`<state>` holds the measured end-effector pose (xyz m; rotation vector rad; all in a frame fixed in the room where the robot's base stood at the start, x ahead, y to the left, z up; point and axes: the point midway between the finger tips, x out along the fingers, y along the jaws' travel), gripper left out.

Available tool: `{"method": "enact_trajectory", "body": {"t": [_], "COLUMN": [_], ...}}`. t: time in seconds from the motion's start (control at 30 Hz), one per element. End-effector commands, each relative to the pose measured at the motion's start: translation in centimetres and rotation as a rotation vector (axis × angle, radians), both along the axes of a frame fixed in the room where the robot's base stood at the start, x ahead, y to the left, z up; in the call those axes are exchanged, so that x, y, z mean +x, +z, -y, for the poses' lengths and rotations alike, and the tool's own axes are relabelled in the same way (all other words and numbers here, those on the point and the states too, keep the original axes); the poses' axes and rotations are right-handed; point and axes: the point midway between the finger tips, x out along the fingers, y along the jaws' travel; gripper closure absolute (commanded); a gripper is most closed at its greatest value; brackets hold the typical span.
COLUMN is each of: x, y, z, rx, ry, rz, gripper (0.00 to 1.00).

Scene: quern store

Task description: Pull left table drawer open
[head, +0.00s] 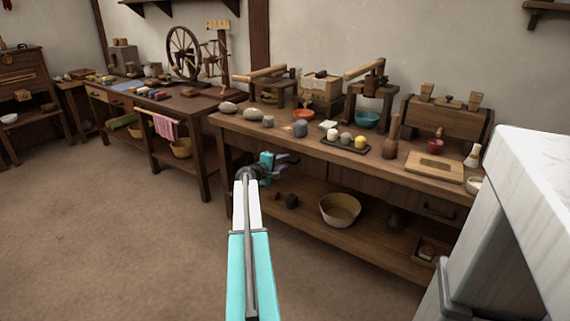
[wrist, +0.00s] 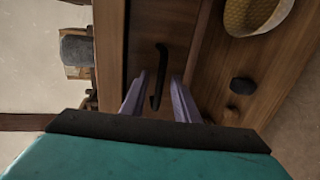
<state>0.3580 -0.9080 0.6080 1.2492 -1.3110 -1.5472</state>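The wooden table (head: 350,162) stands at the centre right in the head view. Its left drawer front (wrist: 142,30) shows in the wrist view and looks flush with the table's front. A dark bar handle (wrist: 157,78) is on it. My gripper (wrist: 159,76) is open, with one finger on each side of the handle and gaps showing between. In the head view my gripper (head: 290,158) is at the left part of the table's front, below the top. There it hides the left handle.
The right drawer handle (head: 438,211) is farther right. A wicker basket (head: 339,209) and small dark things (head: 291,201) are on the lower shelf. Stones, bowls and presses crowd the tabletop. A white block (head: 535,175) stands close at right. The floor (head: 120,240) at left is clear.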

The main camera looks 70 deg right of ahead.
Motion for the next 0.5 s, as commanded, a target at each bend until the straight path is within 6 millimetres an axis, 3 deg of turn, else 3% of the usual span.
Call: {"method": "enact_trajectory", "body": {"t": [0.2, 0.5], "x": [-0.25, -0.33], "y": [-0.25, -0.25], "z": [1.16, 1.23], "rx": [0.0, 0.0], "ry": [0.001, 0.001], "rz": [0.0, 0.0], "gripper": [0.72, 0.72]}}
